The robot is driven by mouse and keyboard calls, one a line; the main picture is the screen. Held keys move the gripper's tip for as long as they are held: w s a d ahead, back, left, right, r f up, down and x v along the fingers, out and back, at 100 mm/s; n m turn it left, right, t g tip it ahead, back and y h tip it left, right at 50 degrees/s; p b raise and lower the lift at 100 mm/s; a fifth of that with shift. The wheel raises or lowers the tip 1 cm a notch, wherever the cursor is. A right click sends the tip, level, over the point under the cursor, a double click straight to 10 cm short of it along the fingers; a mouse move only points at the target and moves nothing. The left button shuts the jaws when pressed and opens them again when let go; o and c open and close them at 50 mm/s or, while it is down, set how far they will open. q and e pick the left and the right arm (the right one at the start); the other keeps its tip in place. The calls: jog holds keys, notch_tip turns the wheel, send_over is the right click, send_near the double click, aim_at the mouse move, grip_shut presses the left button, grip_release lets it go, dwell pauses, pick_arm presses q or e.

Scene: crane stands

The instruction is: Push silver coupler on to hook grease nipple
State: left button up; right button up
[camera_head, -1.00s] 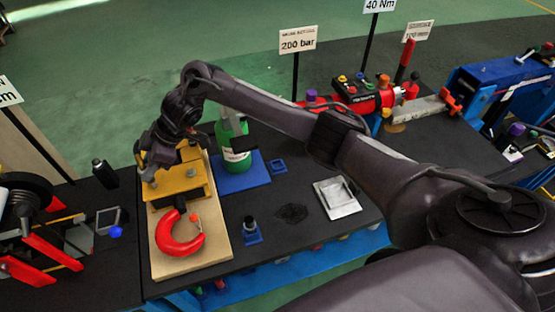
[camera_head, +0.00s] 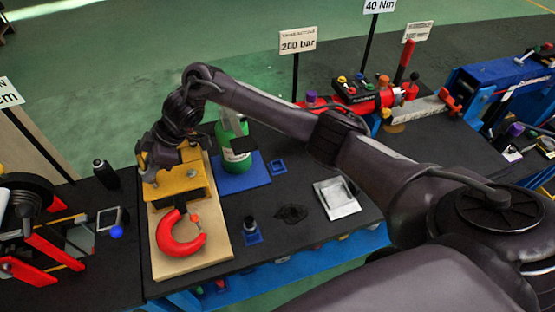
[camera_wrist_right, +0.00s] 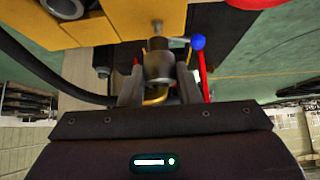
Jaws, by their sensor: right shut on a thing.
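The red hook (camera_head: 178,243) with its yellow block (camera_head: 178,186) lies on a pale wooden board (camera_head: 222,248). My right gripper (camera_head: 150,172) is at the far left part of the yellow block. In the right wrist view my right gripper (camera_wrist_right: 159,85) is shut on the silver coupler (camera_wrist_right: 159,66), with one finger on each side. A thin metal stub, probably the grease nipple (camera_wrist_right: 157,28), shows just beyond the coupler, in front of the yellow block (camera_wrist_right: 95,28). I cannot tell whether coupler and stub touch. My left gripper is not in view.
A green bottle (camera_head: 234,150) on a blue base stands right of the board. In the wrist view a blue ball (camera_wrist_right: 198,42) and red bar (camera_wrist_right: 206,85) are close right of the coupler; a black hose (camera_wrist_right: 45,78) curves at left. Free bench top lies around the grey tray (camera_head: 337,198).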

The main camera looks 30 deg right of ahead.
jog(key=shift+f+b, duration=0.5)
jog(key=shift+f, duration=0.45)
jog(key=o, duration=1.1)
jog(key=shift+p+v, duration=0.75)
jog(key=shift+p, duration=0.1)
jog(key=p+v, duration=0.3)
jog(key=shift+s+d+r, duration=0.1)
jog(key=shift+d+r, duration=0.05)
jog(key=shift+r, duration=0.1)
